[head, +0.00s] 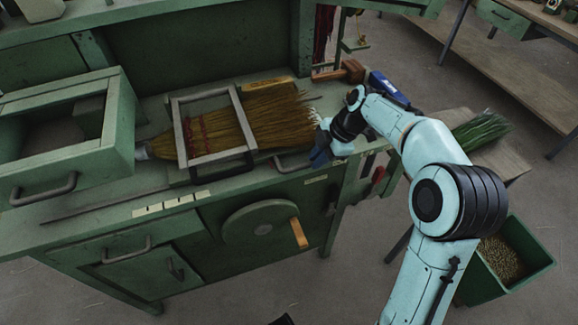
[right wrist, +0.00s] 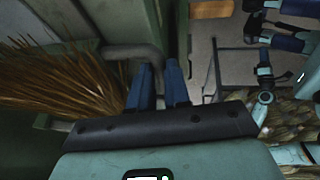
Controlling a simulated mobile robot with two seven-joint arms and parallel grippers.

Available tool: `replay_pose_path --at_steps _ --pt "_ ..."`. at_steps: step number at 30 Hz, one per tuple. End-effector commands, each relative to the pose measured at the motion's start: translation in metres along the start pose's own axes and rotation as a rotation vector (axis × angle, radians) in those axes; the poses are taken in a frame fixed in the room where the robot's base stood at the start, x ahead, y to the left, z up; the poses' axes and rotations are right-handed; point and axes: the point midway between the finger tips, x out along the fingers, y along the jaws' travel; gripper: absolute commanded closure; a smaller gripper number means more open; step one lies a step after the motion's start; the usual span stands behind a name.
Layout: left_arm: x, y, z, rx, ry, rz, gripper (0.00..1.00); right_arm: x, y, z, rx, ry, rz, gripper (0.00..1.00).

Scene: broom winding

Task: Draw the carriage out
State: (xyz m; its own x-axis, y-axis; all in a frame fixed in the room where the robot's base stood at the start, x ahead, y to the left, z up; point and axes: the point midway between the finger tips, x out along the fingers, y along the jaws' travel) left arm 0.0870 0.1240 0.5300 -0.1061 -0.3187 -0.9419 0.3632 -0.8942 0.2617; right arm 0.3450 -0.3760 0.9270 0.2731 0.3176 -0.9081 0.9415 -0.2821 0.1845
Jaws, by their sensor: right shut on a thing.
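The carriage appears to be the low slab with an upright grey frame (head: 240,118) on the green bench. A straw broom (head: 275,112) lies through the frame, its bristles fanned to the right. A grey bent handle (head: 285,164) sits at the bench's front right, and it also shows in the right wrist view (right wrist: 133,52). My right gripper (head: 319,157) is at this handle. Its blue fingers (right wrist: 159,82) are shut on the handle's bent end, beside the bristle tips. The handle's join to the carriage is hidden. My left gripper is not in view.
An open green drawer box (head: 118,155) stands left of the broom. A round wheel with a wooden grip (head: 262,222) is on the bench front. A green bin (head: 530,262) stands on the floor at right. The floor in front is clear.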

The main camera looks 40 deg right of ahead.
Motion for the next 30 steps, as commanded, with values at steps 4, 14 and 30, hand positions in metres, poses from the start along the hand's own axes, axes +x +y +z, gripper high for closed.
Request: replay_pose_path --at_steps 4,14,30 --pt "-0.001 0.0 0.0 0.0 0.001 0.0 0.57 -0.015 0.0 0.036 0.007 -0.006 0.001 1.0" --pt "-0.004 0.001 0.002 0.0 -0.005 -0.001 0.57 -0.035 0.001 0.083 0.003 -0.004 0.0 1.0" --pt "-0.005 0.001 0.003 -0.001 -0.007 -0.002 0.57 -0.04 0.001 0.097 0.003 -0.008 0.002 1.0"
